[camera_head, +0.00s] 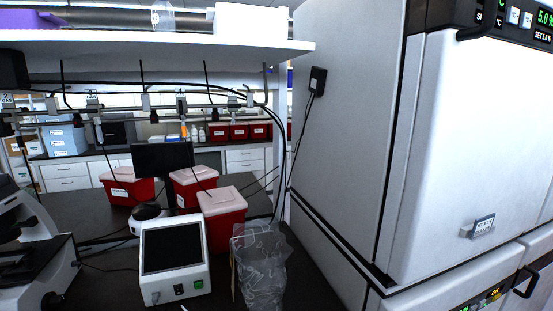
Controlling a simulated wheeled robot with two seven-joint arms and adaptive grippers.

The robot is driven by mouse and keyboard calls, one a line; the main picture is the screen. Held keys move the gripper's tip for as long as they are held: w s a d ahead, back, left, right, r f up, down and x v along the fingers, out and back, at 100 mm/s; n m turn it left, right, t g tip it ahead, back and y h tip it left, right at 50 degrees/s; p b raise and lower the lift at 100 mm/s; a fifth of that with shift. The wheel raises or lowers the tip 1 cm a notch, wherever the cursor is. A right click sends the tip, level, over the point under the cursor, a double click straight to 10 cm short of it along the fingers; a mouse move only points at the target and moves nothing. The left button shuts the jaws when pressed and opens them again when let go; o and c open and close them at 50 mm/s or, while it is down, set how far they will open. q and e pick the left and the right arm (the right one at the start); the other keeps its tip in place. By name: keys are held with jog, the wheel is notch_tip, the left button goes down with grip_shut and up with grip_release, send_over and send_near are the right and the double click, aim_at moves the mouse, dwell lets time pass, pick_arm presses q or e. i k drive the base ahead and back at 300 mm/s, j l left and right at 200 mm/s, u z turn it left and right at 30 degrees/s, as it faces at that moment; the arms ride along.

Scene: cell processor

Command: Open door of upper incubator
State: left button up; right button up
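The upper incubator (348,130) is a large white cabinet filling the right side of the head view. Its white front door (475,140) appears shut, with a dark seal line along its left edge. A black curved handle (478,32) shows near the top of the door, below the green-lit display panel (520,18). The door's right edge is out of view. Neither of my grippers is in view.
A lower incubator (440,296) with its own black handle (526,282) sits beneath. On the dark bench to the left are red bins (222,222), a white device with a screen (174,258), a clear plastic bag (260,265) and a microscope (35,255). A shelf (150,50) overhangs the bench.

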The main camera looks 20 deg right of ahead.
aim_at(472, 139)
jog(key=z, duration=2)
